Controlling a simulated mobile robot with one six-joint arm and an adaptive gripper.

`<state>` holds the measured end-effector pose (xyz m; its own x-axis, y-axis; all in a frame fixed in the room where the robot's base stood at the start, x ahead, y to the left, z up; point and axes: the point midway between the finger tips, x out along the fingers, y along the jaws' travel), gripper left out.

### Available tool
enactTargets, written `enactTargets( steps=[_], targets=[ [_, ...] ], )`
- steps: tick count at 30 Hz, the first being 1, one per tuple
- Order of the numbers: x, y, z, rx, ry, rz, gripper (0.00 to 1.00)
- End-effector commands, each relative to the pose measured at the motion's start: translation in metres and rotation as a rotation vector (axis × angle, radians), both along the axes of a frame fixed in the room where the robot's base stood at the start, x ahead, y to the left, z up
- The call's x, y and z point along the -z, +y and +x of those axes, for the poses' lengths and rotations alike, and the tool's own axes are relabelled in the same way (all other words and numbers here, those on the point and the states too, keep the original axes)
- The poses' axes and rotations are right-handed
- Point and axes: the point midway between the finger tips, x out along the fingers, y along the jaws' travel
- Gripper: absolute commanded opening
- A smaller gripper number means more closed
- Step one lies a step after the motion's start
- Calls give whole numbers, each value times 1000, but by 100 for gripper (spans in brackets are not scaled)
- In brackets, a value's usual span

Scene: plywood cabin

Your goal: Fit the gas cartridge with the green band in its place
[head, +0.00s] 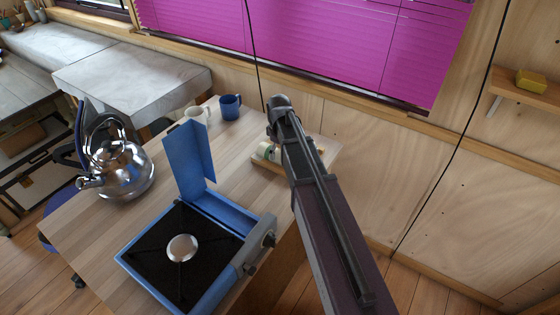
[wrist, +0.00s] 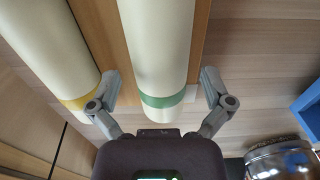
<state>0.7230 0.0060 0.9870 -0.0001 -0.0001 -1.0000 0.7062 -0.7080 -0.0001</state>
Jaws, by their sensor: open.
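The cartridge with the green band (wrist: 158,45) is a pale cylinder lying on a wooden tray in the wrist view. My gripper (wrist: 160,85) is open, with one finger on each side of this cartridge near its green band; contact cannot be told. A second pale cartridge with a yellow band (wrist: 45,45) lies left of it, close to my left finger. In the head view my arm hides the gripper and most of the tray (head: 262,161). The blue camping stove (head: 180,302) stands on the table, its side lid (head: 188,157) raised.
A steel kettle (head: 122,172) stands left of the stove. A white mug (head: 197,115) and a blue mug (head: 230,106) stand at the table's back. The wooden table (head: 75,225) ends near the wall. A yellow object (head: 530,81) sits on a wall shelf.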

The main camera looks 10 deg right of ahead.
Motion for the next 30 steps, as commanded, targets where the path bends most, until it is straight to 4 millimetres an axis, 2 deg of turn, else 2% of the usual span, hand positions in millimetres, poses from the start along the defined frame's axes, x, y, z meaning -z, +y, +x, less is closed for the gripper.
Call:
enactTargets(
  steps=[1, 7, 28, 30],
  targets=[
    [8, 0, 0, 0, 0, 0, 100],
    [17, 0, 0, 0, 0, 0, 100],
    [18, 0, 0, -1, 0, 0, 100],
    [18, 0, 0, -1, 0, 0, 79]
  ],
)
